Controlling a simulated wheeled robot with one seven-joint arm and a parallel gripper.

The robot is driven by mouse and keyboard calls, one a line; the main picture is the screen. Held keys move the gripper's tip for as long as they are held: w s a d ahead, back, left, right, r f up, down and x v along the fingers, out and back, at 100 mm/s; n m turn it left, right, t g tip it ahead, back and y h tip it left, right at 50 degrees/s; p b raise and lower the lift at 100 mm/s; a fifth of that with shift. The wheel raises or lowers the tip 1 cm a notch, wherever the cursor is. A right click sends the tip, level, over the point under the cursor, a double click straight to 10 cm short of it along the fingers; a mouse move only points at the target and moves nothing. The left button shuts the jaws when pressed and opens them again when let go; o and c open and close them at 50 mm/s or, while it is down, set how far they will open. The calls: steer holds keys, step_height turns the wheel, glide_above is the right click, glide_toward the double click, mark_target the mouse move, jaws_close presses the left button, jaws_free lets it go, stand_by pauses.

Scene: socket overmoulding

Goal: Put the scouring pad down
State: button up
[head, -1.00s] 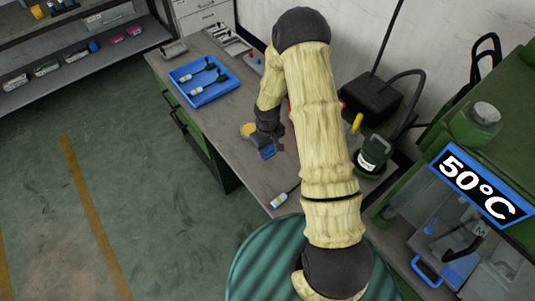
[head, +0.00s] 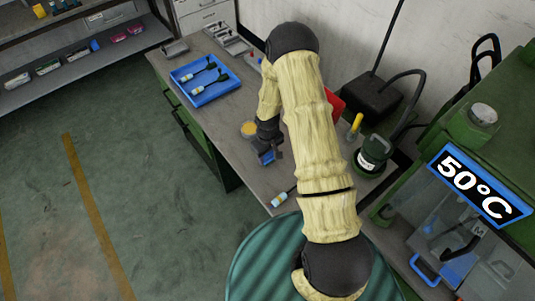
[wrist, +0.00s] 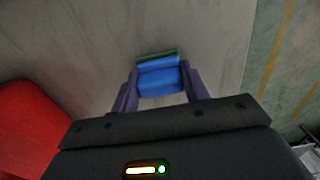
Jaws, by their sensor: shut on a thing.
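My gripper (wrist: 160,92) is shut on the scouring pad (wrist: 160,78), a blue block with a dark green strip along its far edge. In the wrist view the pad sits between the two fingers, over the grey worktop (wrist: 95,45). In the head view my gripper (head: 269,153) points down over the bench near its front edge, with the blue pad (head: 267,158) partly hidden by the fingers. I cannot tell whether the pad touches the bench.
A small bottle (head: 279,199) lies near the bench's front. A red object (wrist: 35,125) is at left in the wrist view. Bench between is clear.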

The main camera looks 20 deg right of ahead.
steer(key=o, duration=1.1)
steer(key=shift+r, duration=0.75)
step_height(320, 180, up, 11)
steer(key=shift+s+f+b, duration=0.1)
steer(key=shift+b, duration=1.05)
